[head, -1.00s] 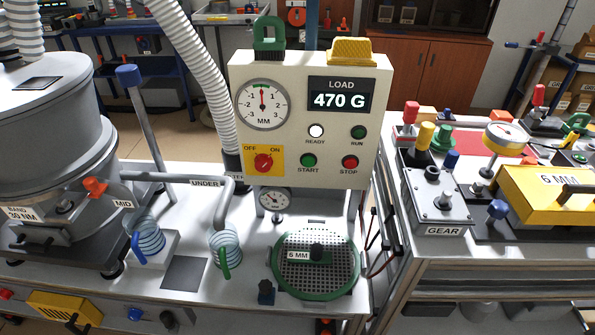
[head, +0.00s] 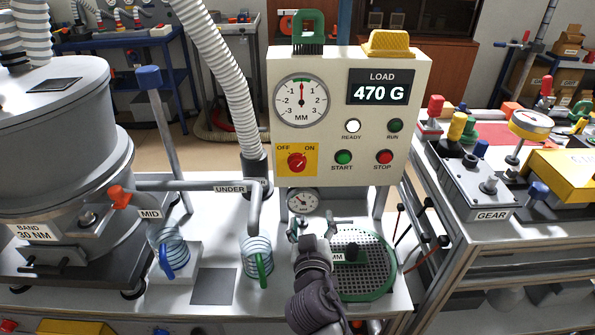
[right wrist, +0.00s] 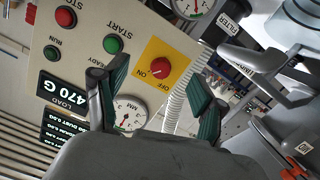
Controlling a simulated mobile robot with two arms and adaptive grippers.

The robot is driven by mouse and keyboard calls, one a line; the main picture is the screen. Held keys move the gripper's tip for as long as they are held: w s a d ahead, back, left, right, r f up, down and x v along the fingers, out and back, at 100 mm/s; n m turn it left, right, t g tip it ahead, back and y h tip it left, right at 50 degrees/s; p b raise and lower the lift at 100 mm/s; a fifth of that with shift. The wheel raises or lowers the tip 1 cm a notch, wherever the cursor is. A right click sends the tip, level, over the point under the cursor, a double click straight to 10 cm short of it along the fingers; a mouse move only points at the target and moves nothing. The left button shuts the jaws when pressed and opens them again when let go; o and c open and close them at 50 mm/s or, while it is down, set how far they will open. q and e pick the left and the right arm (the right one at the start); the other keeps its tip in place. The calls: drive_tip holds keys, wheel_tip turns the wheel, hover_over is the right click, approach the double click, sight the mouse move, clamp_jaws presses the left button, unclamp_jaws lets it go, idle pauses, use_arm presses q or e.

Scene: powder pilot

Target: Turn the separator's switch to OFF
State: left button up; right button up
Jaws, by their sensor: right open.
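The separator's switch is a red knob (head: 297,161) on a yellow plate marked OFF at left and ON at right, on the cream control panel (head: 420,110). I cannot tell for sure which mark the knob points to. My right gripper (head: 314,228) is below the panel, apart from it and lower than the switch. In the right wrist view, which is turned roughly upside down, the red knob (right wrist: 161,66) shows beyond the gap between the open green-padded fingers (right wrist: 158,92). Nothing is between the fingers. My left gripper is not in view.
START (head: 344,157) and STOP (head: 385,157) buttons sit right of the switch. A small gauge (head: 303,201) is below the panel, near my gripper. A ribbed hose (head: 222,85) and the UNDER pipe (head: 200,186) run at left. A round green-rimmed sieve (head: 378,240) lies behind my arm.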

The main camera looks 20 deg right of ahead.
sight(297, 167)
drive_tip(key=shift+n+t, duration=0.3)
drive_tip(key=shift+t, duration=0.6)
drive_tip(key=w+r, duration=0.1)
drive_tip(key=w, duration=0.4)
drive_tip(key=w+d+r, duration=0.1)
drive_tip(key=w, duration=0.4)
drive_tip(key=w+r, duration=0.1)
drive_tip(key=w, duration=0.4)
drive_tip(key=shift+w+d+p, duration=0.1)
drive_tip(key=shift+d+p, duration=0.15)
drive_tip(key=shift+p, duration=0.05)
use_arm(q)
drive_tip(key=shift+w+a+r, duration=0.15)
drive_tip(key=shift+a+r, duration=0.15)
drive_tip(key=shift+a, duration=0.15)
use_arm(e)
drive_tip(key=c, duration=1.1)
